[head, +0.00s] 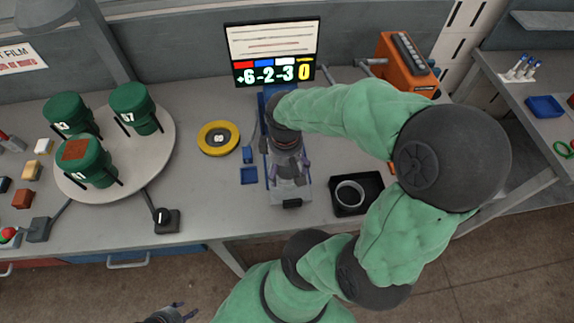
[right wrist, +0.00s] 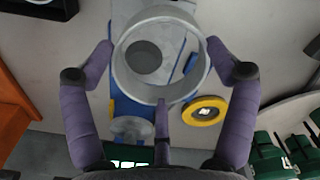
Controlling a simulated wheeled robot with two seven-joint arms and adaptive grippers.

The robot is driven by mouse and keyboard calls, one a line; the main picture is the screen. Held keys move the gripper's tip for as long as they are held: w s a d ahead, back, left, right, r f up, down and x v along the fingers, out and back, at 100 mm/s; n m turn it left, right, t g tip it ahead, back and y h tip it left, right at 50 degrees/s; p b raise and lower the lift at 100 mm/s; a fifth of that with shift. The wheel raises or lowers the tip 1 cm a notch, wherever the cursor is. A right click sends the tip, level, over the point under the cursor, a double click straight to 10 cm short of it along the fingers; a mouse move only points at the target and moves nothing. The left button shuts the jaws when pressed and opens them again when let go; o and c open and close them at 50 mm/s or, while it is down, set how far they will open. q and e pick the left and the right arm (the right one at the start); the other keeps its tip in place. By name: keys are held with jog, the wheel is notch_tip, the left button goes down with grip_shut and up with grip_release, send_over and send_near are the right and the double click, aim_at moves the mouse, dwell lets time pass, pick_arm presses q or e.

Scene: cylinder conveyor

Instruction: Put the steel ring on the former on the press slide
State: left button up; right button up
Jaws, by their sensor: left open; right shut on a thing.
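My right gripper (right wrist: 160,62) is shut on a steel ring (right wrist: 119,72), its fingers spread around the ring's outside in the right wrist view. Through the ring I see the press slide's blue and grey surface and a dark round top, seemingly the former (right wrist: 145,57), left of the ring's centre. I cannot tell the height between them. In the head view the right gripper (head: 288,168) is over the press slide (head: 267,172); arm and fingers hide the ring and former there. My left gripper (head: 178,313) is open and empty at the bottom edge, away from the table.
A black tray (head: 371,204) with a ring-shaped item (head: 350,193) is right of the slide. A yellow reel (head: 217,138) lies left. Several green canisters (head: 88,162) stand on a round plate (head: 165,150). A display (head: 271,54) and orange machine (head: 405,65) stand behind.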

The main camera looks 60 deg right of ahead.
jog(key=w+d+f, duration=0.1)
jog(key=d+f, duration=0.1)
jog(key=w+d+f+b, duration=0.1)
jog(key=d+f, duration=0.1)
jog(key=w+d+f+b, duration=0.1)
jog(key=d+f, duration=0.1)
jog(key=shift+w+d+f, duration=0.1)
jog(key=shift+w+f, duration=0.1)
jog(key=shift+w, duration=0.05)
jog(key=shift+w+d+f+b, duration=0.15)
jog(key=shift+f+b, duration=0.2)
jog(key=shift+f, duration=0.6)
jog(key=shift+w+d+f+b, duration=0.15)
jog(key=shift+f+b, duration=0.15)
jog(key=shift+f, duration=0.65)
jog(key=shift+s, duration=0.1)
jog(key=shift+f, duration=0.2)
jog(key=o, duration=1.1)
jog(key=shift+c, duration=0.2)
jog(key=shift+r, duration=0.1)
jog(key=shift+r, duration=0.3)
notch_tip(320, 180, up, 12)
jog(key=p, duration=0.3)
jog(key=shift+f, duration=0.2)
